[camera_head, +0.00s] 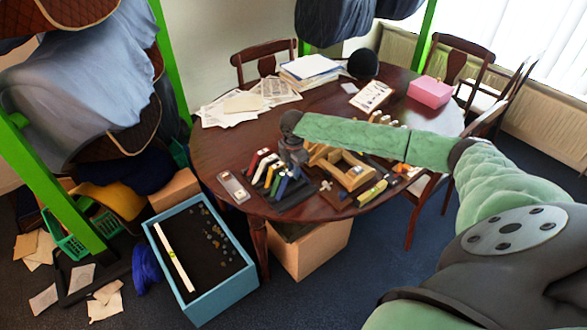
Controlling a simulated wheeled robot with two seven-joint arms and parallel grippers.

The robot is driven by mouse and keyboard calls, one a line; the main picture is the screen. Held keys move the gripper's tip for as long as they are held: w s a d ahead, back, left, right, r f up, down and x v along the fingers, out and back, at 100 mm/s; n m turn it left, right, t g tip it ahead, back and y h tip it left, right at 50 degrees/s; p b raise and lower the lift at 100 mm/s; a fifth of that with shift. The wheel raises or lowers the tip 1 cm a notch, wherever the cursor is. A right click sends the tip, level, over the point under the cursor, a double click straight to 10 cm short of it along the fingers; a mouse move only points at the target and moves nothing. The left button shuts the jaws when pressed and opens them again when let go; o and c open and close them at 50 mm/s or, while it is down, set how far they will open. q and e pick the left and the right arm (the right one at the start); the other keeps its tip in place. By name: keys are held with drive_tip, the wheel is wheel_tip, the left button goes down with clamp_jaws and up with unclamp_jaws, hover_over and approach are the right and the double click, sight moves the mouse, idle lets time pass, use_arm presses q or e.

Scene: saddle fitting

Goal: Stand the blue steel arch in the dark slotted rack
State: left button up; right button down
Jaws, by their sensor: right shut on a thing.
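The dark slotted rack (296,196) sits near the front edge of the round wooden table. Several coloured pieces stand in it side by side, among them red, yellow and green ones. The blue steel arch (281,187) is upright at the rack's right part, beside the green piece. My right gripper (291,168) points down over the rack and is shut on the blue arch; its fingers and the arch's top are small and partly hidden. I cannot tell whether the arch's feet are fully in a slot. My left gripper is not in view.
A wooden frame block (343,168) and small tools lie close to the rack's right. A grey tray (233,187) lies at its left. A blue crate (216,297) stands on the floor.

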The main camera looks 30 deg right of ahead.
drive_tip(key=shift+f, duration=1.85)
idle(1.8)
drive_tip(key=shift+p, duration=0.45)
idle(0.9)
drive_tip(key=c, duration=0.8)
unclamp_jaws()
drive_tip(key=shift+o, duration=0.2)
drive_tip(key=shift+r, duration=0.15)
drive_tip(key=shift+r+p, duration=2)
drive_tip(key=shift+r, duration=0.4)
drive_tip(key=shift+r, duration=0.1)
drive_tip(key=shift+r+p, duration=0.65)
drive_tip(key=shift+p, duration=0.15)
drive_tip(key=shift+r, duration=0.7)
